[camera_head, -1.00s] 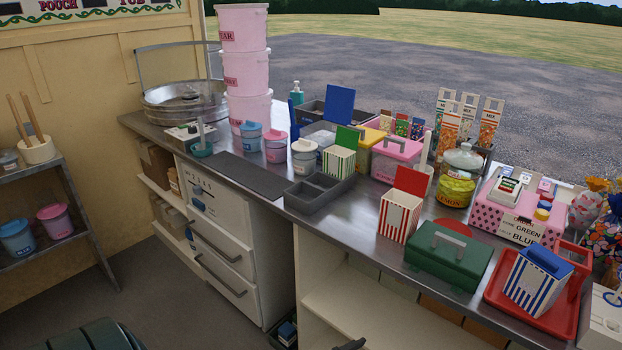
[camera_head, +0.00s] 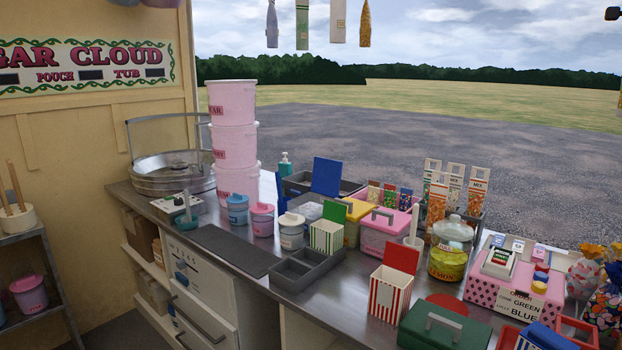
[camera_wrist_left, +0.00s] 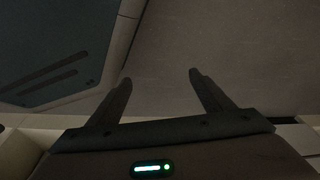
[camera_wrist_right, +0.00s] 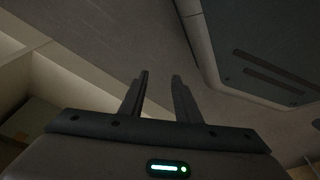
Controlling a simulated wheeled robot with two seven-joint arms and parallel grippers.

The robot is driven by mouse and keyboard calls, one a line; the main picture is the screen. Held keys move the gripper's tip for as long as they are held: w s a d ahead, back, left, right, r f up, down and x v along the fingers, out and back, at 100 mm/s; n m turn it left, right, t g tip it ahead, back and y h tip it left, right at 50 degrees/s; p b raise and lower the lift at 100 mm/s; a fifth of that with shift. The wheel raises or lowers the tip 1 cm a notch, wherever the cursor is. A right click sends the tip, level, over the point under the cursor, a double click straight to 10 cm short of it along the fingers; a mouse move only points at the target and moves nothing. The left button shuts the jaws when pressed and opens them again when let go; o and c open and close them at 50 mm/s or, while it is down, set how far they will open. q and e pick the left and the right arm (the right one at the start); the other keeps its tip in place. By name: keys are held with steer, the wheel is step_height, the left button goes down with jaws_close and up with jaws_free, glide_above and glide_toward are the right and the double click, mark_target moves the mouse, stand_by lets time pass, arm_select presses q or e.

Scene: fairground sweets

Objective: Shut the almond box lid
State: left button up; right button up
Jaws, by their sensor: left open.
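No label that I can read marks one box as the almond box. Several striped boxes stand on the counter. The red-striped box (camera_head: 389,293) has its red lid (camera_head: 402,257) raised. The green-striped box (camera_head: 325,237) has its green lid (camera_head: 334,212) raised. A blue lid (camera_head: 327,177) stands upright behind them. A blue-lidded box (camera_head: 546,337) is cut off at the bottom edge. My left gripper (camera_wrist_left: 158,78) is open and empty over the floor in its wrist view. My right gripper (camera_wrist_right: 160,77) is empty, with a narrower gap between its fingers. Neither gripper shows in the head view.
The metal counter (camera_head: 334,288) is crowded. A pink box (camera_head: 389,232), a green case (camera_head: 443,327), a lemon jar (camera_head: 450,248) and a pink-dotted register box (camera_head: 513,278) stand there. Stacked pink tubs (camera_head: 234,139) stand at the left. A dark mat (camera_head: 233,250) lies bare.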

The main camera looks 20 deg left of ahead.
steer(key=shift+s, duration=0.2)
